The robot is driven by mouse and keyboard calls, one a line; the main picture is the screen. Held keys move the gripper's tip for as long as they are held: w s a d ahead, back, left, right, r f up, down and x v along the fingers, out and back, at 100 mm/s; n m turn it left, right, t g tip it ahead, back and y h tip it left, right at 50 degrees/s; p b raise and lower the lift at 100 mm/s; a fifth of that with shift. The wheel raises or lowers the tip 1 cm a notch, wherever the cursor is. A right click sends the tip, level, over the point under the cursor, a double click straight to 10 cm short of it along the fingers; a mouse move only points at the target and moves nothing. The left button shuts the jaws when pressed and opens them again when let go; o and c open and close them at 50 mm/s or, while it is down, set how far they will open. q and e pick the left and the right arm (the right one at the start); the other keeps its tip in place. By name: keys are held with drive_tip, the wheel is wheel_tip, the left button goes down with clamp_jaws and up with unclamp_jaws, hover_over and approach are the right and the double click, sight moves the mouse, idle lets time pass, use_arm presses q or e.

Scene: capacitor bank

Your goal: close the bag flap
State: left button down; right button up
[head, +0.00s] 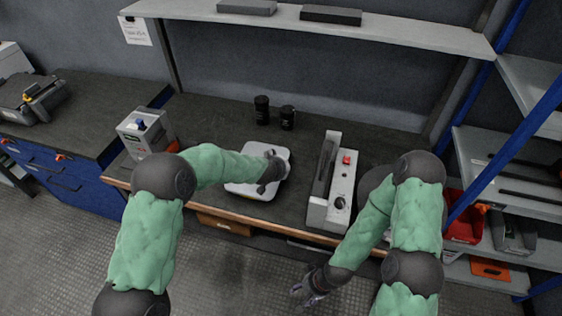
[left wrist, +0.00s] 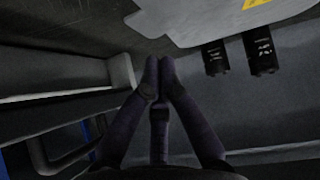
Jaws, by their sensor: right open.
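I cannot make out a bag or a flap for certain in either view. A white, rounded, flat-topped object (head: 250,189) lies on the bench, and my left arm covers part of it. My left gripper (head: 268,186) is over the right part of this object in the head view; whether it touches is unclear. In the left wrist view its fingers (left wrist: 159,68) come together at the tips, with nothing visible between them. A pale panel with a yellow label (left wrist: 215,15) shows beyond the tips. My right gripper (head: 305,290) is open and empty, low in front of the bench.
Two black cylinders (head: 274,112) stand behind the white object. A grey device with a red button (head: 333,185) stands to the right, and a grey box (head: 146,131) to the left. A shelf (head: 330,24) runs above the bench (head: 215,112). Blue-framed racks (head: 515,150) stand far right.

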use_arm(q)
drive_tip(key=shift+s+d+f, duration=0.1)
drive_tip(key=shift+d+f, duration=0.05)
drive_tip(key=shift+f, duration=0.5)
drive_tip(key=shift+d+f, duration=0.1)
drive_tip(key=shift+f, duration=0.5)
drive_tip(key=shift+a+f, duration=0.1)
drive_tip(key=shift+a, duration=0.1)
